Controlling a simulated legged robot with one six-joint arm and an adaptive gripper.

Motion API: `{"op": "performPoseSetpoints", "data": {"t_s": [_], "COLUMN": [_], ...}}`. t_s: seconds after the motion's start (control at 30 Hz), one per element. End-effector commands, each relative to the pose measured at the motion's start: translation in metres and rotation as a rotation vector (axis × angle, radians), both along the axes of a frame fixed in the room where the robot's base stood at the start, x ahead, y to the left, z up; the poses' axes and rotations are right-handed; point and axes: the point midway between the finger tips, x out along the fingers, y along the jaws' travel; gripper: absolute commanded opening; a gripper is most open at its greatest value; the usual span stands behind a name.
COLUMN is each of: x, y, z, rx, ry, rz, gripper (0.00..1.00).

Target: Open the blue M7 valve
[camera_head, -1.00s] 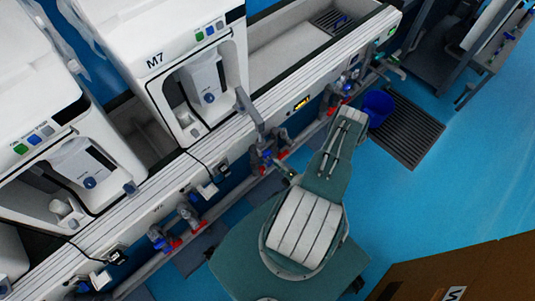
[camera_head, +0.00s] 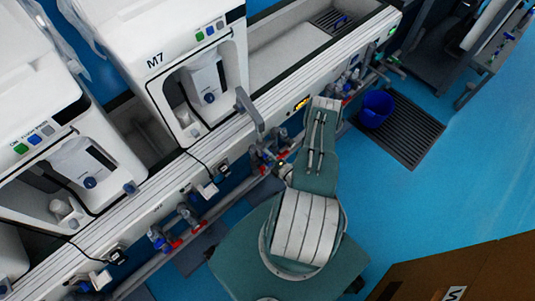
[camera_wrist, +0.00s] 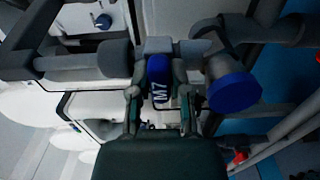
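The blue M7 valve handle (camera_wrist: 158,70), with white "M7" lettering, is at the middle of the wrist view on a grey pipe fitting. My gripper (camera_wrist: 159,78) is open, with one finger on each side of the handle. Gaps seem to show between the fingers and the handle; contact cannot be told. In the head view my gripper (camera_head: 282,164) is at the pipes below the white machine marked M7 (camera_head: 187,65). My arm and gripper largely hide the valve there.
A larger round blue knob (camera_wrist: 234,94) is close to the right of my gripper. Grey pipes with red and blue handles (camera_head: 176,240) run along the bench. A blue bucket (camera_head: 376,108) stands on a dark floor grate (camera_head: 412,130). A brown box (camera_head: 465,270) is at lower right.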

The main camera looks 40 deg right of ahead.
Motion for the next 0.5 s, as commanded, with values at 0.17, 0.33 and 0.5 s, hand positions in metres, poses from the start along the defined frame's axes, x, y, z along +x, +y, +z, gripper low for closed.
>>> {"op": "performPoseSetpoints", "data": {"t_s": [0.17,0.33,0.5], "x": [-0.0004,-0.0006,-0.0008], "y": [0.0005,0.0007,0.0009], "z": [-0.0019,-0.0024,-0.0029], "rx": [-0.002,-0.03,-0.109], "ry": [0.007,0.008,0.006], "rz": [-0.001,-0.001,0.0], "gripper": [0.0,0.0,0.0]}}
